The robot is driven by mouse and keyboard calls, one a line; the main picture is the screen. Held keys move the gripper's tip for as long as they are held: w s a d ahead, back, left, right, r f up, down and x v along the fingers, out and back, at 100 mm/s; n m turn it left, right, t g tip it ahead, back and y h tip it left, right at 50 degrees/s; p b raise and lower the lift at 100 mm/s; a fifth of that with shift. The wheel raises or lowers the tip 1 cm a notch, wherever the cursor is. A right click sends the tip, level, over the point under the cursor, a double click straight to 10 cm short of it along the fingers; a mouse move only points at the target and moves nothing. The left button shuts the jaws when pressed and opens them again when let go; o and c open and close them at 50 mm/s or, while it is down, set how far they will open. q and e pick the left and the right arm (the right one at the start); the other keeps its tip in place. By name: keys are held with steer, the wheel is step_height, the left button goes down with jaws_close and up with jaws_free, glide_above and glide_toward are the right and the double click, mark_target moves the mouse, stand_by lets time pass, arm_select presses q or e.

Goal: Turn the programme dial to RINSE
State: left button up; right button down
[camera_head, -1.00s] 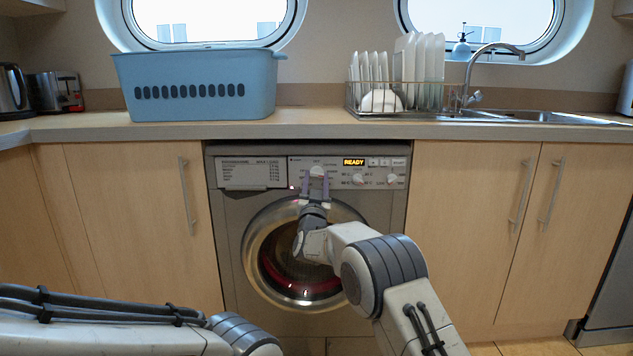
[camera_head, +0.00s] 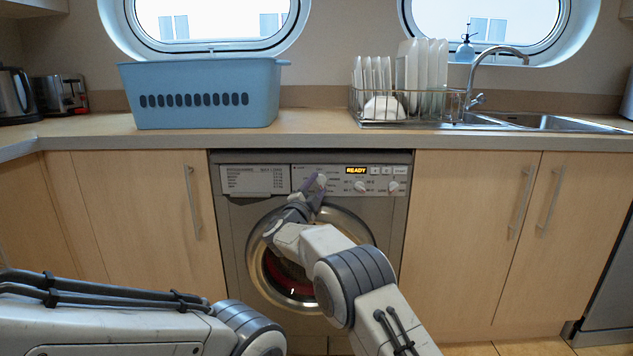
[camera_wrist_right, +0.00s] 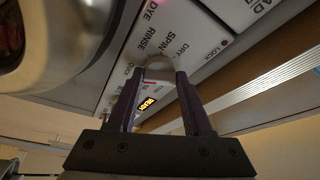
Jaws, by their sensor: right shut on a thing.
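The washing machine (camera_head: 393,240) is built in under the counter. Its programme dial (camera_head: 320,180) is a round pale knob on the control panel, left of the lit READY display (camera_head: 356,170). My right gripper (camera_head: 316,186) is shut on the dial, reaching it from the lower left with tilted fingers. In the right wrist view, the dial (camera_wrist_right: 158,66) sits between both fingertips. The word RINSE (camera_wrist_right: 134,43) is printed near it, with SPIN, DYE and DRY close by. I cannot make out which word the dial points to. My left gripper is out of view; only my left arm shows.
Two smaller knobs (camera_head: 360,187) and a few buttons (camera_head: 388,171) are right of the dial. The round door (camera_head: 290,285) is below, partly hidden by my right arm. A blue basket (camera_head: 200,110) and a dish rack (camera_head: 385,122) stand on the counter.

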steer(key=m+p, duration=0.1)
steer(key=m, duration=0.1)
steer(key=m+g+p, duration=0.2)
steer(key=m, duration=0.1)
steer(key=shift+r+m, duration=0.3)
steer(key=shift+r, duration=0.05)
steer(key=shift+m+g+y+p, duration=0.5)
steer(key=shift+m+g+p, duration=0.3)
steer(key=shift+m+p, duration=0.8)
steer(key=shift+m+b, duration=0.35)
steer(key=shift+m, duration=0.05)
steer(key=shift+c, duration=1.6)
jaws_free()
steer(key=v, duration=1)
steer(key=shift+s+p, duration=0.2)
steer(key=shift+p, duration=0.2)
